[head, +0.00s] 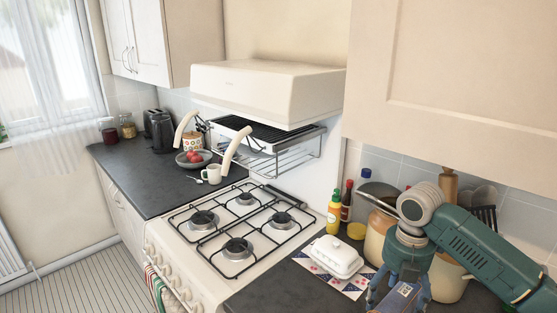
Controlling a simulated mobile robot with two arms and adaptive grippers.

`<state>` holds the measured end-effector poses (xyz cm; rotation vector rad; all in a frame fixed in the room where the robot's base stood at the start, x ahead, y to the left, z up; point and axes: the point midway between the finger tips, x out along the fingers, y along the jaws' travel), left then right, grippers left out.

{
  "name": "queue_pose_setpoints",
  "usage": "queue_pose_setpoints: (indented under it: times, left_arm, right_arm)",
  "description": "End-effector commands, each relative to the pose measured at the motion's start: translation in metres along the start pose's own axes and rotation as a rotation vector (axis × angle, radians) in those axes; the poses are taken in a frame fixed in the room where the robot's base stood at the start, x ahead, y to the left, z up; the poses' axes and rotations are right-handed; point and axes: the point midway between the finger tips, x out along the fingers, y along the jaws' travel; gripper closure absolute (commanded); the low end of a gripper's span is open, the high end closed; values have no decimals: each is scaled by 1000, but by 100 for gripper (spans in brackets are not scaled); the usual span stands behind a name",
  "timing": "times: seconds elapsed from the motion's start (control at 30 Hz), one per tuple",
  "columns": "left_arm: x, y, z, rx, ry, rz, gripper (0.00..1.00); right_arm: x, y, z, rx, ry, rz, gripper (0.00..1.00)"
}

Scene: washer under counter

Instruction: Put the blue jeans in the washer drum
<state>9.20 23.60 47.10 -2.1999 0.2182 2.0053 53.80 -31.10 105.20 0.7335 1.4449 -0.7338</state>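Neither the blue jeans nor a washer drum is visible in the head view. My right gripper (398,292) hangs at the lower right, over the counter beside a white butter dish. Its lower end is cut off by the bottom edge, so I cannot tell whether it is open or shut or holds anything. My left gripper is out of view.
A white gas stove (170,248) stands between two dark counters. A butter dish (337,256), bottles (334,213) and large jars (447,278) crowd the right counter near my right arm. A wall cabinet (460,80) hangs above. Striped floor (85,283) shows at the lower left.

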Motion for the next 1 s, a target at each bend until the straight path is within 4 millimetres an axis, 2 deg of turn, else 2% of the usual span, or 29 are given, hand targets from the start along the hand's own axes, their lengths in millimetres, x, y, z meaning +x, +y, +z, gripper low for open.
queue_pose_setpoints:
  times: [0.2, 0.47, 0.73, 1.0]
  left_arm:
    - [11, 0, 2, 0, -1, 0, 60]
    - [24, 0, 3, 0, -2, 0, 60]
    - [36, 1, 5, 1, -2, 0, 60]
    - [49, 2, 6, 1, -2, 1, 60]
  right_arm:
    - [-6, 8, -28, 310, -4, 6, 70]
    - [-11, 8, -72, 789, -2, 5, 70]
    - [-10, -5, -117, 1286, -1, 5, 70]
    - [-4, -29, -158, 1777, 0, 5, 70]
